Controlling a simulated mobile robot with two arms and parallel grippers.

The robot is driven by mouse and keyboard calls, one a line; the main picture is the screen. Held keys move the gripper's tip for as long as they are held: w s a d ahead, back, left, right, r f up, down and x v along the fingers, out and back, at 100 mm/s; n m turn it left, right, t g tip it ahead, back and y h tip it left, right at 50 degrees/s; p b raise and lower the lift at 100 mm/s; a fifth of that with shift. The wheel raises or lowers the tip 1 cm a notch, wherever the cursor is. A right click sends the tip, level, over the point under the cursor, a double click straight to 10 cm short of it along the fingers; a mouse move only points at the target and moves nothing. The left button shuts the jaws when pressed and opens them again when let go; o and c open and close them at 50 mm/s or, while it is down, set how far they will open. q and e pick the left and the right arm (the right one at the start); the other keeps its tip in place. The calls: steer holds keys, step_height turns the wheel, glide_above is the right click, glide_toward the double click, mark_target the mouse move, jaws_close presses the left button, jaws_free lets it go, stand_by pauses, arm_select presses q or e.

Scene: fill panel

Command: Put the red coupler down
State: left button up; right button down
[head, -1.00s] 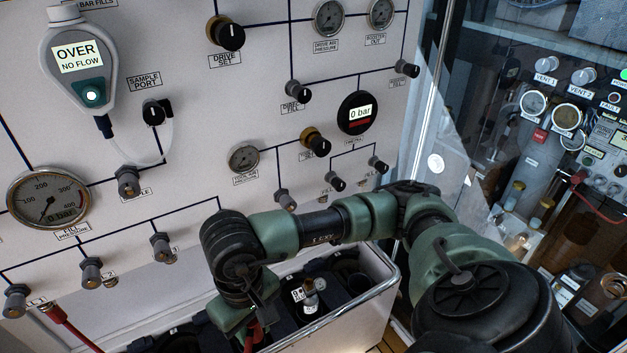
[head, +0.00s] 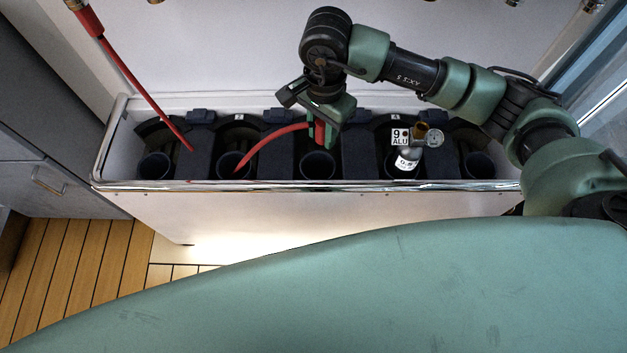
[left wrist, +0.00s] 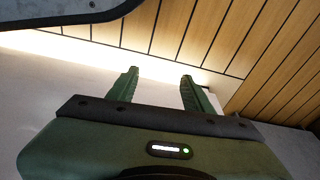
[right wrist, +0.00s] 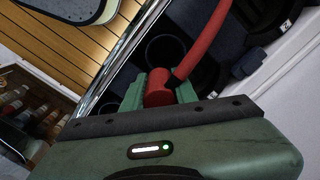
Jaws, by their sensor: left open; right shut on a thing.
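The red coupler (right wrist: 158,87) is between the fingers of my right gripper (right wrist: 160,90) in the right wrist view, with a red hose running up from it. In the head view my right gripper (head: 322,128) is shut on the red coupler (head: 320,131), over the middle of the trough, above and behind a round empty well (head: 318,164). The red hose (head: 272,143) curves from the coupler down to the left into another well. My left gripper (left wrist: 158,82) is open and empty in the left wrist view, near a pale panel and the wooden floor. It is not in the head view.
The white trough (head: 300,187) has a chrome front rail and several dark round wells. A small cylinder (head: 407,160) with a tag marked "9 ALU" stands in a well to the right. Another red hose (head: 135,73) hangs at the left.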

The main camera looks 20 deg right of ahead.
steer(key=shift+w+a+f+m+b, duration=0.1)
steer(key=shift+w+f+m+b, duration=0.15)
steer(key=shift+f, duration=0.3)
steer(key=shift+w+a+f+m+b, duration=0.1)
steer(key=shift+w+f+m+b, duration=0.1)
steer(key=shift+w+f, duration=0.25)
step_height(320, 180, down, 15)
steer(key=shift+s+r+b, duration=0.1)
steer(key=shift+r+b, duration=0.05)
steer(key=shift+b, duration=0.8)
step_height(320, 180, down, 5)
steer(key=shift+r+b, duration=0.1)
steer(key=shift+b, duration=0.35)
arm_select(q)
steer(key=w+r, duration=0.3)
steer(key=r, duration=0.7)
steer(key=shift+r+t, duration=0.15)
steer(key=shift+t, duration=0.25)
steer(key=shift+r, duration=0.15)
arm_select(e)
steer(key=shift+f, duration=0.2)
steer(key=c, duration=1.4)
jaws_free()
arm_select(q)
steer(key=shift+s+r, duration=0.1)
steer(key=shift+r, duration=0.2)
arm_select(e)
steer(key=shift+r, duration=0.1)
